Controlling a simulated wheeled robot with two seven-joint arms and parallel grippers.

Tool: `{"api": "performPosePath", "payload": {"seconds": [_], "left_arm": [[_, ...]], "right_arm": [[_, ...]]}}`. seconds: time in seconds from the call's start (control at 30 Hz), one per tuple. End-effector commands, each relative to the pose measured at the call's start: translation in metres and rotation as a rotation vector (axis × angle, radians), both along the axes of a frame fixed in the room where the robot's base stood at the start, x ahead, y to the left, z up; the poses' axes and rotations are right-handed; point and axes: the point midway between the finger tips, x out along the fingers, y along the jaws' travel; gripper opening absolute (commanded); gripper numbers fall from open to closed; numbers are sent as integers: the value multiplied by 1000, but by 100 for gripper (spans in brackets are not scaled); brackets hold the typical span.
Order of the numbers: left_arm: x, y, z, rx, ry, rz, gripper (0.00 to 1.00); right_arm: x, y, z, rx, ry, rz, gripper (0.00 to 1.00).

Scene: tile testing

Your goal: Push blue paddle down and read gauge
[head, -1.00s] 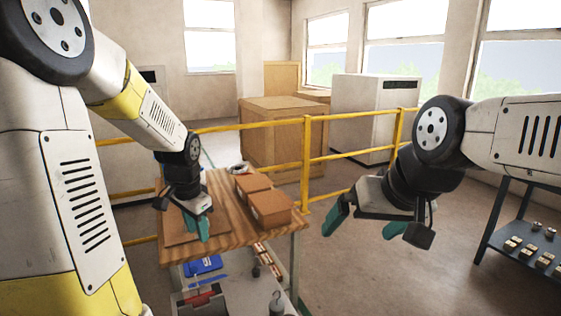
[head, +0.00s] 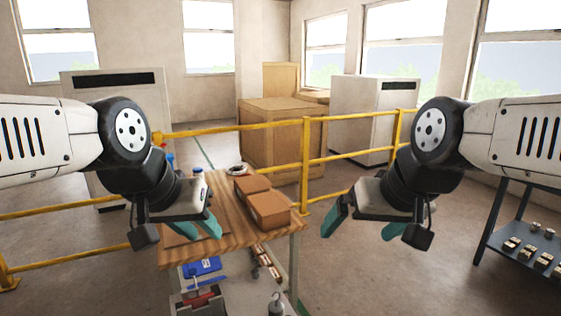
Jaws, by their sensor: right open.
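My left gripper (head: 207,236) hangs over the left part of a wooden table, with its teal fingers pointing down to the right. The fingers look close together, and I cannot tell whether there is a gap. I see nothing held in it. My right gripper (head: 357,236) is open and empty in the air right of the table, its teal fingers apart. A blue item (head: 203,267) lies on the level below the tabletop; I cannot tell if it is the paddle. A small round white-rimmed object (head: 238,168) sits at the table's back; I cannot tell if it is the gauge.
Brown blocks (head: 268,209) stand on the right side of the wooden table (head: 222,188). Small red and blue items (head: 169,160) show behind its left edge. A yellow railing (head: 305,165) runs behind. A dark shelf (head: 520,244) with small parts stands at the right.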

Motion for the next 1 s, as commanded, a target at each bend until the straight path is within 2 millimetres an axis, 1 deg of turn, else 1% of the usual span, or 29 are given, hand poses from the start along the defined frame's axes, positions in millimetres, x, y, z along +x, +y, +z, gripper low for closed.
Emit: {"api": "performPosePath", "payload": {"seconds": [0.03,0.1,0.17,0.27,0.37,0.47,0.67,0.7,0.87,1.0], "left_arm": [[0,0,0,0,0,0,24],[0,0,0,1,0,0,10],[1,0,0,1,0,0,0],[6,2,1,3,9,7,0],[19,5,4,7,32,25,0],[41,12,7,15,71,54,0],[100,30,3,29,167,128,0],[113,34,0,30,185,144,0],[161,52,-17,37,260,203,0],[201,69,-41,38,325,257,0]], "right_arm": [[0,0,0,0,0,0,100],[0,0,0,0,0,0,100],[0,0,0,0,0,0,100],[0,0,0,0,0,0,100],[0,0,0,0,0,0,100],[0,0,0,0,0,0,100],[0,0,0,0,0,0,100],[0,0,0,0,0,0,100],[0,0,0,0,0,0,100],[0,0,0,0,0,0,100]]}}
